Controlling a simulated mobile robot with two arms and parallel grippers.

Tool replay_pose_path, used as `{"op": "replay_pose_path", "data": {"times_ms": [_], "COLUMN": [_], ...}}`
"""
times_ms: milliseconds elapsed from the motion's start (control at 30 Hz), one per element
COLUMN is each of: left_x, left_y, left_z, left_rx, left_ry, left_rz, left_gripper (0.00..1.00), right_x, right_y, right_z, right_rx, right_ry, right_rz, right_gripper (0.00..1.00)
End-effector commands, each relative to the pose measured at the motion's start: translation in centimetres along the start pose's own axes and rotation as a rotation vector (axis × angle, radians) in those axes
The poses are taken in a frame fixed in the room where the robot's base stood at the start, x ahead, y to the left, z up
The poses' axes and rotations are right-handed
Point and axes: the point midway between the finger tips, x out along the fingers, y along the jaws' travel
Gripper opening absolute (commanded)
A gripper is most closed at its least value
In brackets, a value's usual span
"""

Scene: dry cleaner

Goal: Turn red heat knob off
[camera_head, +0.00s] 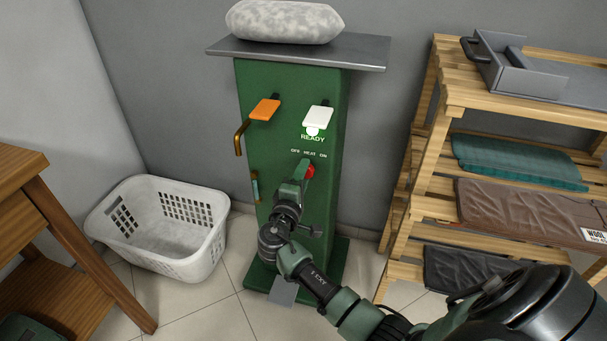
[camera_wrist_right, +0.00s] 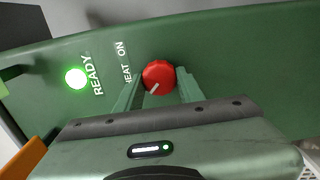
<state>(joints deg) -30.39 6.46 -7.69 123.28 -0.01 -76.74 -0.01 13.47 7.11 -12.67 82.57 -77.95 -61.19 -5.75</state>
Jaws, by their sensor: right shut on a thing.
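The red heat knob (camera_head: 309,171) is on the front of the green cabinet (camera_head: 325,215), under the "OFF HEAT ON" lettering. In the wrist view, the knob (camera_wrist_right: 158,71) sits between the two fingers of my right gripper (camera_wrist_right: 160,78), which is shut on it. The knob's pale pointer mark slants toward the lower left of that view, away from the "ON" lettering and toward the OFF side. "OFF" is hidden there but readable in the head view. My right gripper (camera_head: 303,172) partly covers the knob in the head view. My left gripper is out of view.
A lit green lamp (camera_wrist_right: 77,79) is beside "READY". Above the knob are an orange lever (camera_head: 264,109) and a white lever (camera_head: 318,116). A grey shelf (camera_head: 360,52) overhangs the cabinet. A white basket (camera_head: 165,258) stands left; a wooden rack (camera_head: 455,95) stands right.

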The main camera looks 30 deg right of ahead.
Motion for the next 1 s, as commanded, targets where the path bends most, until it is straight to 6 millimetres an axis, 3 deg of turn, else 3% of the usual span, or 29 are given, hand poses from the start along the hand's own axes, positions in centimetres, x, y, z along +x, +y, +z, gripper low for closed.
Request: {"op": "replay_pose_path", "data": {"times_ms": [33,67,133,533,1000], "left_x": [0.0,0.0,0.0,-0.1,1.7], "left_y": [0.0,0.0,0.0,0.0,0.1], "left_z": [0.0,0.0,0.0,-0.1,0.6], "left_rx": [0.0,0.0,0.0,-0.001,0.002], "left_ry": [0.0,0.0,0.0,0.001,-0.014], "left_rz": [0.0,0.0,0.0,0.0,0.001], "left_gripper": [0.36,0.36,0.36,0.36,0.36], "right_x": [-0.1,-0.1,-0.1,-0.7,-7.5], "right_y": [-0.1,-0.1,-0.1,-0.1,-0.1], "right_z": [-0.1,-0.1,-0.1,-0.1,-0.1], "right_rx": [-0.003,-0.003,-0.002,0.0,-0.001], "right_ry": [0.003,0.003,0.003,0.002,0.003], "right_rz": [-0.002,-0.002,-0.002,-0.002,-0.003], "right_gripper": [0.0,0.41,0.59,0.59,0.59]}}
